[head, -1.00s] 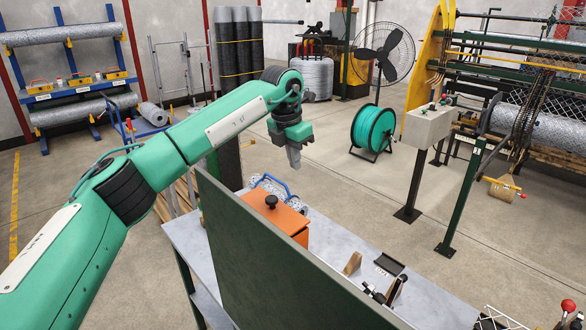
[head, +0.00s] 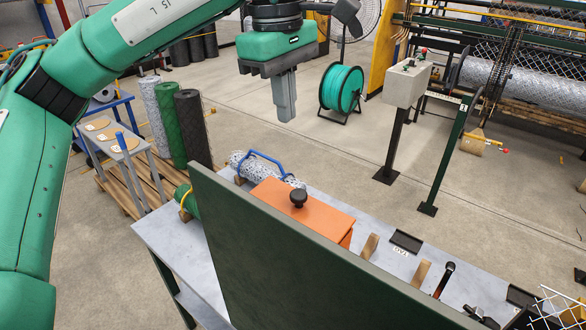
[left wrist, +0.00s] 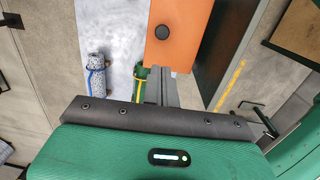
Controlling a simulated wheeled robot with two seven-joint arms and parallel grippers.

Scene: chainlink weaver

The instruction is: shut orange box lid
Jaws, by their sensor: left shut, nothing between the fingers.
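The orange box (head: 325,215) sits on the grey bench behind a dark green upright panel. Its orange lid (head: 270,193) carries a round black knob (head: 298,198). The panel hides the box's near side, so I cannot tell how far the lid stands open. The left wrist view shows the orange lid (left wrist: 182,50) and black knob (left wrist: 165,32) beyond the fingers. My left gripper (head: 285,118) is shut and empty, pointing down and apart from the lid; it appears above the box in the picture. Its fingers (left wrist: 160,75) also show in the left wrist view. My right gripper is not in view.
The dark green panel (head: 270,265) stands along the bench's near edge. On the grey bench (head: 170,235) are a mesh roll with a blue handle (head: 258,163), a green roll (head: 187,200), wooden blocks (head: 371,246) and a hammer (head: 445,278). Open floor lies beyond.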

